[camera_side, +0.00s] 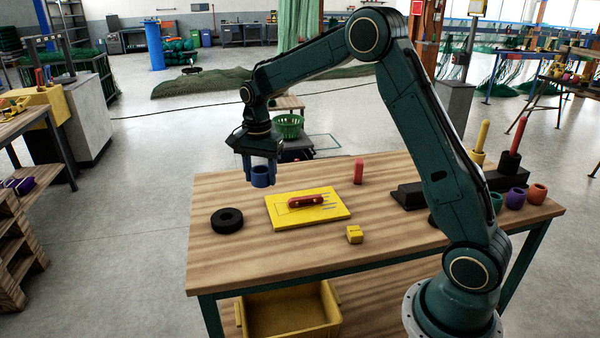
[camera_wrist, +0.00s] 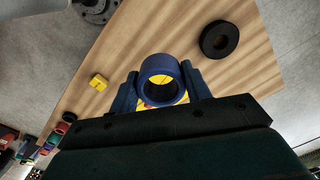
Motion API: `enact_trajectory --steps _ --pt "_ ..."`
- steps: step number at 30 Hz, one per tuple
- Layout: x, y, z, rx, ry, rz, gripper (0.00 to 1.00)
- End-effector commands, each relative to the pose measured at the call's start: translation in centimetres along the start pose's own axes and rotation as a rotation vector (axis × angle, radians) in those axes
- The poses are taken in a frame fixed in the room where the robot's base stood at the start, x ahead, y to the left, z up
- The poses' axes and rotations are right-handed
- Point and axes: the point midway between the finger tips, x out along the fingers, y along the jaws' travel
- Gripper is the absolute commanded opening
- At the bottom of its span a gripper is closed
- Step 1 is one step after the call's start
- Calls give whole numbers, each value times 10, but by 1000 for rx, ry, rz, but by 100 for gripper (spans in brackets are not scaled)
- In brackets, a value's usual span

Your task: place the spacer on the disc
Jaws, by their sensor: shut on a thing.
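The spacer is a blue ring (camera_side: 263,177). My gripper (camera_side: 261,171) is shut on it and holds it in the air above the back left part of the table. In the wrist view the blue ring (camera_wrist: 161,62) sits between the two fingers, and I look through its open hole. The disc is a thick black round piece (camera_side: 227,220) with a central hole, lying flat near the table's left edge. It also shows in the wrist view as a black disc (camera_wrist: 219,39), apart from the ring. Nothing lies on the disc.
A yellow board (camera_side: 335,216) with a red tool (camera_side: 306,201) lies mid-table. A yellow block (camera_side: 354,234) and an upright red peg (camera_side: 359,171) stand near it. Dark blocks and coloured cups (camera_side: 516,198) stand at the right. The wood around the disc is clear.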

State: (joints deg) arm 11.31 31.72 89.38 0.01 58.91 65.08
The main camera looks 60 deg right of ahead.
Motion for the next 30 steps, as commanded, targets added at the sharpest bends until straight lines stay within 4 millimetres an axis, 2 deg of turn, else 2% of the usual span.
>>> enact_trajectory --steps 18,30 --pt "-18 -78 -28 -16 1 -1 25" --pt "-26 -107 -36 -24 1 -1 25"
